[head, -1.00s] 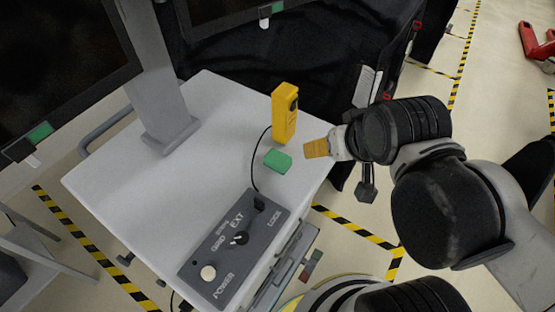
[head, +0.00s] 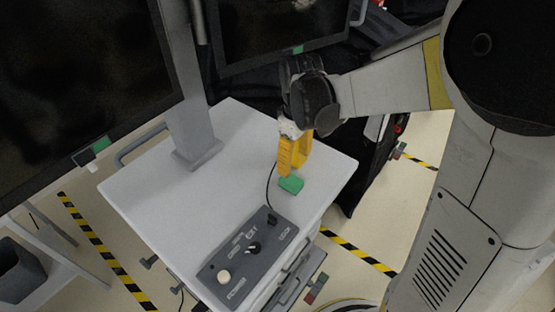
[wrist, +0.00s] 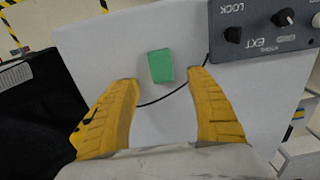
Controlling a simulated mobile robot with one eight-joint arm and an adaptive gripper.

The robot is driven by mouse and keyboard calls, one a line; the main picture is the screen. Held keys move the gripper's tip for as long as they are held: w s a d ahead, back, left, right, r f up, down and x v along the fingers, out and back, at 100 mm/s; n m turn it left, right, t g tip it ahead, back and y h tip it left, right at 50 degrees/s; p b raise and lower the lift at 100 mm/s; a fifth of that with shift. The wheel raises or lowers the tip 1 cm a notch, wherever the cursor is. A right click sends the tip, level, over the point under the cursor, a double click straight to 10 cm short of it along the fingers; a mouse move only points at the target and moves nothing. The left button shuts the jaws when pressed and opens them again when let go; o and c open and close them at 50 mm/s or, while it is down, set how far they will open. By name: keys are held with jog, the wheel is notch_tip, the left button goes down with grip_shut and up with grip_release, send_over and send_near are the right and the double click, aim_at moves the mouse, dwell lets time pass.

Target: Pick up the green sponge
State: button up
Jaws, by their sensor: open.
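The green sponge (head: 291,185) is a small block lying flat on the white cart top (head: 150,190), near its right side. My gripper (head: 286,170) points down just above and behind it, with yellow fingers. In the wrist view my gripper (wrist: 164,80) is open and empty. The sponge (wrist: 160,66) shows between and slightly beyond the fingertips there, apart from both fingers.
A grey control panel (head: 247,255) with knobs lies on the cart's front part. A black cable (wrist: 178,93) curves past the sponge to the panel. A monitor post (head: 190,120) rises at the back left. The cart's left middle is bare.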

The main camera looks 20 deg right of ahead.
aim_at(291, 180)
notch_tip(291, 180, down, 5)
jog(key=shift+b, duration=0.7)
jog(key=f, duration=0.1)
jog(key=f+b, duration=0.1)
jog(key=f, duration=0.1)
jog(key=f+b, duration=0.1)
jog(key=f, duration=0.1)
jog(key=shift+w+a+f, duration=0.2)
jog(key=shift+w+a, duration=0.05)
jog(key=shift+r, duration=0.1)
jog(key=c, duration=1)
jog(key=shift+r, duration=0.15)
jog(key=r, duration=0.1)
jog(key=r+p, duration=0.1)
jog(key=r, duration=0.1)
jog(key=r+p, duration=0.1)
jog(key=shift+s+d+r, duration=0.15)
jog(key=shift+d+r, duration=0.1)
jog(key=shift+r, duration=0.05)
jog(key=s+d+r+p, duration=0.1)
jog(key=d+r, duration=0.1)
jog(key=d, duration=0.1)
jog(key=s+d+r+p, duration=0.1)
jog(key=s+d+r, duration=0.1)
jog(key=d, duration=0.1)
jog(key=s+d+r, duration=0.2)
jog(key=d, duration=0.1)
jog(key=shift+s+d+p, duration=0.15)
jog(key=shift+d+p, duration=0.25)
